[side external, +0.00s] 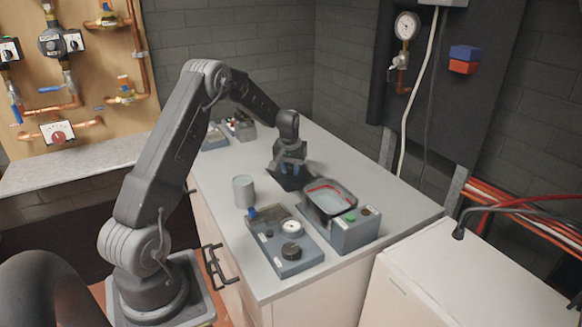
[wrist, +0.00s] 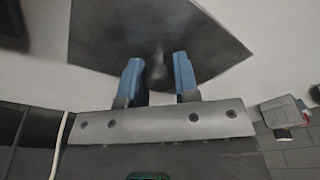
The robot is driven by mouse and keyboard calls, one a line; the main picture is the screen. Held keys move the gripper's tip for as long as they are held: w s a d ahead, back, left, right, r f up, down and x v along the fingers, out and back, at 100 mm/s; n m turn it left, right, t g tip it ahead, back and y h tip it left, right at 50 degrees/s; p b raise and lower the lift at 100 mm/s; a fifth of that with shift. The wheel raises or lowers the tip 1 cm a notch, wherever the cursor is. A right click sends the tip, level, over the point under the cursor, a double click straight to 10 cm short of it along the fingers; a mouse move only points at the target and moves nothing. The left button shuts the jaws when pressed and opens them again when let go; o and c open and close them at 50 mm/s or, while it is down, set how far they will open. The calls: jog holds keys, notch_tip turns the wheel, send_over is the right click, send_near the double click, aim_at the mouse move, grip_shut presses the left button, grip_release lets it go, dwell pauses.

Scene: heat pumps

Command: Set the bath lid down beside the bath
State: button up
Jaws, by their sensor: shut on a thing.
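The bath (side external: 343,231) is a grey box on the counter with an open basin whose inside shows a red line. The bath lid (side external: 289,184) is a dark flat plate, off the bath and behind it to the left in the side view. My gripper (side external: 289,169) is over the lid, blue fingers pointing down. In the wrist view the lid (wrist: 112,38) has a small knob between the fingers (wrist: 158,80), and my gripper is shut on it. I cannot tell whether the lid touches the counter.
The pale counter (side external: 222,172) has bare room left of the lid. A grey cylinder (side external: 243,191) stands left of the bath. A control box (side external: 285,249) with a dial and knob stands in front. More small boxes (side external: 238,127) are at the back. A wall panel (side external: 440,95) rises at right.

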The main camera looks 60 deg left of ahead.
aim_at(289, 178)
jog(key=shift+f, duration=0.6)
jog(key=o, duration=1.1)
jog(key=r, duration=0.4)
jog(key=s+d+r, duration=0.1)
jog(key=r, duration=0.8)
jog(key=shift+s+d+r, duration=0.25)
jog(key=shift+r, duration=0.1)
